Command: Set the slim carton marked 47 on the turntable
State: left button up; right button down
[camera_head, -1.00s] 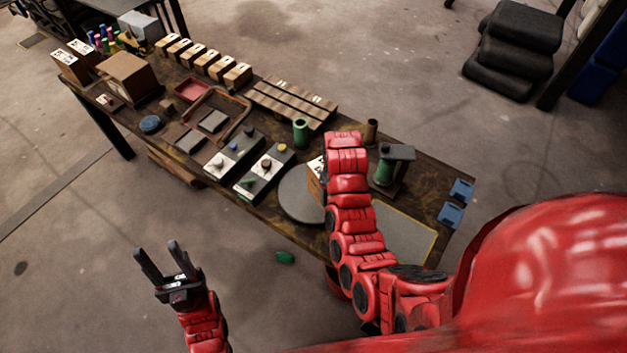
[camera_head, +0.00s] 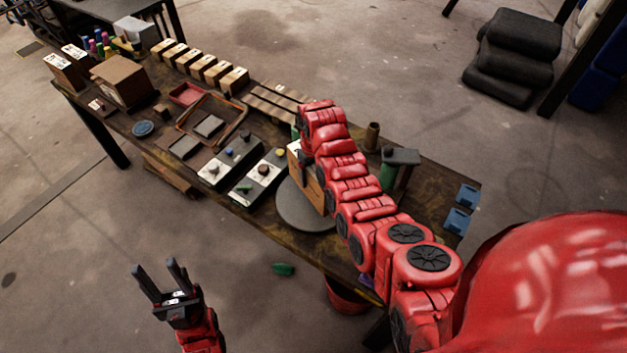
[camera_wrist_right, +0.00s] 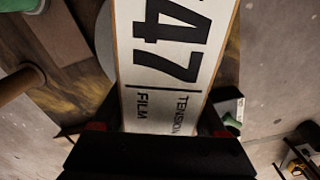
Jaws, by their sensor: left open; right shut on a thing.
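The slim carton (camera_head: 311,186) is brown with a white label face. In the right wrist view its label (camera_wrist_right: 168,60) reads 47 and "TENSION FILM". My right gripper (camera_wrist_right: 158,128) is shut on it, with a finger at each side. In the head view my right arm partly covers the carton. The turntable (camera_head: 296,213) is a round grey disc near the table's front edge. The carton overlaps its right-hand part in the head view; I cannot tell whether they touch. My left gripper (camera_head: 156,272) is open and empty, off the table's front side.
Two switch boxes (camera_head: 262,177) stand left of the turntable. A green cylinder (camera_head: 388,176) and a brown cup (camera_head: 371,137) stand to the right. Several small cartons (camera_head: 233,80) line the back. A green object (camera_head: 284,269) and a red bin (camera_head: 347,296) are below the table's front edge.

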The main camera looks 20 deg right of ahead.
jog(key=shift+f+p, duration=0.55)
jog(key=shift+f, duration=0.95)
jog(key=shift+f, duration=0.1)
